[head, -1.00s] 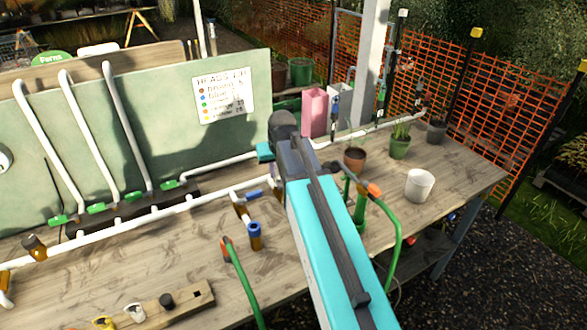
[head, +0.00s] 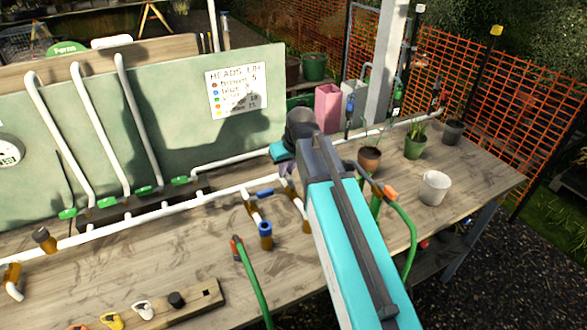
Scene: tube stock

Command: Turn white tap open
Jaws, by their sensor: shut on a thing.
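My arm reaches in from the bottom right, and my gripper (head: 286,168) is at its far end, low by the white pipe. Only a dark bit of it shows below the teal wrist part. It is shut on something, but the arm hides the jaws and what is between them. No white tap shows clearly on the pipe (head: 175,201). A small white piece (head: 143,310) sits on a wooden block at the front left, well apart from my gripper.
Green-handled taps (head: 110,201) line the back pipe. Several pots, including a white one (head: 434,187), stand at the right. A green panel (head: 150,120) closes the back.

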